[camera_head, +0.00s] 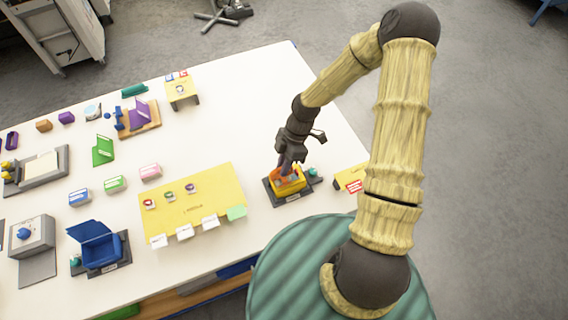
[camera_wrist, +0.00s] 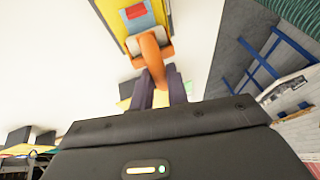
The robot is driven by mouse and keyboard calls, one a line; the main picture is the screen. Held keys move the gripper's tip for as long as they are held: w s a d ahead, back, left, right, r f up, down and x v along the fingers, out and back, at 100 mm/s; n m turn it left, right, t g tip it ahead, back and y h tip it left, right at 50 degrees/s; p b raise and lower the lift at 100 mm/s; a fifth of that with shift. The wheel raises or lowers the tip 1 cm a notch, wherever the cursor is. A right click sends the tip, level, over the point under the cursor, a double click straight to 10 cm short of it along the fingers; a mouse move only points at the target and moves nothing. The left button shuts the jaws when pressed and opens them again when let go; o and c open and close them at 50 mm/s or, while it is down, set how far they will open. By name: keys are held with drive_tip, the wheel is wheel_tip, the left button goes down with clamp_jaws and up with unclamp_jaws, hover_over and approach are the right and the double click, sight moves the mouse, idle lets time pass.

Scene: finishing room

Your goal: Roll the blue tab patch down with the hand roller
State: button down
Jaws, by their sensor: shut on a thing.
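My gripper (camera_head: 288,166) points down at the right part of the white table. It is shut on an orange curved piece (camera_wrist: 152,50), which looks like the hand roller's handle; its roller end is not clear. In the wrist view the dark fingers (camera_wrist: 158,92) close on this piece. Just beyond it is a yellow surface with a dark edge (camera_wrist: 108,14), bearing a light blue patch (camera_wrist: 139,22) and a red mark. In the head view the orange piece is at a yellow block (camera_head: 290,187) on a dark base (camera_head: 275,200). I cannot tell whether they touch.
A yellow mat (camera_head: 205,213) with small coloured tabs and cards lies left of my gripper. A yellow card (camera_head: 347,178) with a red label lies to the right. A blue open box (camera_head: 97,246) and several small blocks stand farther left. Bare table (camera_head: 225,130) lies behind the mat.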

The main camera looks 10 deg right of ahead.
drive_tip(key=shift+s+a, duration=0.15)
drive_tip(key=shift+a, duration=0.3)
drive_tip(key=shift+f, duration=0.1)
drive_tip(key=shift+s+a, duration=0.15)
drive_tip(key=shift+a, duration=0.25)
idle(0.3)
drive_tip(key=shift+r+p, duration=2.85)
drive_tip(key=shift+r, duration=0.8)
drive_tip(key=shift+f, duration=0.1)
